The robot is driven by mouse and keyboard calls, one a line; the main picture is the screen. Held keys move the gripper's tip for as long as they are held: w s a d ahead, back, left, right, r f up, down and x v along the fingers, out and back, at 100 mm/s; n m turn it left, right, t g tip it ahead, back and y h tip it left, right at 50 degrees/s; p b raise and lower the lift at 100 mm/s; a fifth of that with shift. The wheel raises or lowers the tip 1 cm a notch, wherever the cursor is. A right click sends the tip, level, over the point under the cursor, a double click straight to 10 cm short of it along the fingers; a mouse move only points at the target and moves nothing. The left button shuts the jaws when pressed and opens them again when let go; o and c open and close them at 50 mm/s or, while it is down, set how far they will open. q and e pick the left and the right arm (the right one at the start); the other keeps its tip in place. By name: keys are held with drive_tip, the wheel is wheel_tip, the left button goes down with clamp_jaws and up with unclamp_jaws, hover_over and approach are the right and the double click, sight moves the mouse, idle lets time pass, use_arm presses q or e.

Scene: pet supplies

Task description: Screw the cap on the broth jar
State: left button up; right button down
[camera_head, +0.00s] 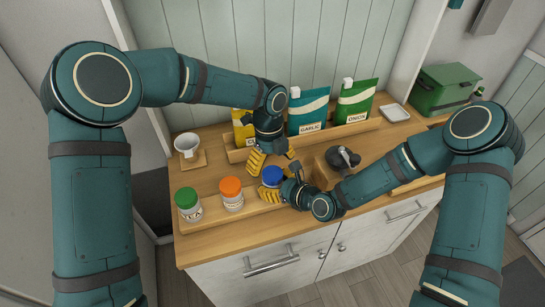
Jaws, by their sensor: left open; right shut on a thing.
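A jar with a blue cap (272,175) stands at the right end of a row of jars near the counter's front. The cap appears to sit on top of the jar; whether it is threaded down cannot be told. The jar's body and label are mostly hidden by my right gripper (275,188), which is shut around it from the right, low beside the cap. My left gripper (270,162) is open just above and behind the blue cap, with its yellow fingers pointing down and apart. Contact with the cap cannot be made out.
An orange-capped jar (231,194) and a green-capped jar (188,204) stand to the left on a wooden tray (225,218). Behind are a yellow package (241,128), a garlic bag (308,110) and an onion bag (356,101). A white mug (187,144) stands left; a dark grey object (342,158) right.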

use_arm(q)
drive_tip(key=n, duration=0.5)
drive_tip(key=shift+a+r, duration=0.15)
drive_tip(key=shift+a, duration=0.15)
drive_tip(key=n, duration=0.5)
drive_tip(key=shift+w+a+n, duration=0.15)
drive_tip(key=shift+a+n, duration=0.15)
drive_tip(key=shift+n, duration=0.1)
drive_tip(key=n, duration=0.5)
drive_tip(key=shift+a+r, duration=0.2)
drive_tip(key=shift+a, duration=0.15)
drive_tip(key=n, duration=1)
drive_tip(key=r+n+t, duration=0.1)
drive_tip(key=n, duration=0.4)
drive_tip(key=shift+d+r+n+y, duration=0.1)
drive_tip(key=shift+d+n+y, duration=0.05)
drive_tip(key=shift+n+y, duration=0.2)
drive_tip(key=n, duration=0.3)
drive_tip(key=d+n, duration=0.1)
drive_tip(key=n, duration=0.1)
drive_tip(key=shift+r, duration=0.35)
drive_tip(key=n, duration=0.3)
drive_tip(key=d+n, duration=0.1)
drive_tip(key=n, duration=0.1)
drive_tip(key=shift+r+t, duration=0.3)
